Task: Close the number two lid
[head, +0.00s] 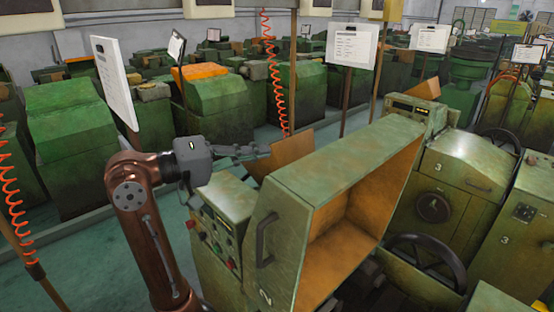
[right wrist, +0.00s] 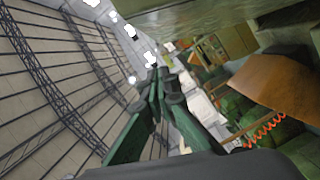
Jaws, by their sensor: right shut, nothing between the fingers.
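The number two lid (head: 340,165) is a large green metal cover with a dark handle and a "2" on its near side. It stands raised and tilted, with its orange-brown inside facing right in the head view. My right gripper (head: 262,150) is behind the lid's upper left, near a brown panel (head: 290,150). The head view does not settle whether they touch. In the right wrist view my fingers (right wrist: 162,75) meet at the tips and hold nothing. A green surface (right wrist: 185,35) runs above them. My left gripper is out of view.
A green control panel with buttons (head: 222,220) stands left of the lid, close to my right arm. A closed machine marked "3" (head: 465,175) and a dark handwheel (head: 425,260) are at right. Red coiled hoses and sign boards (head: 350,45) stand behind. Open floor (head: 80,255) shows at left.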

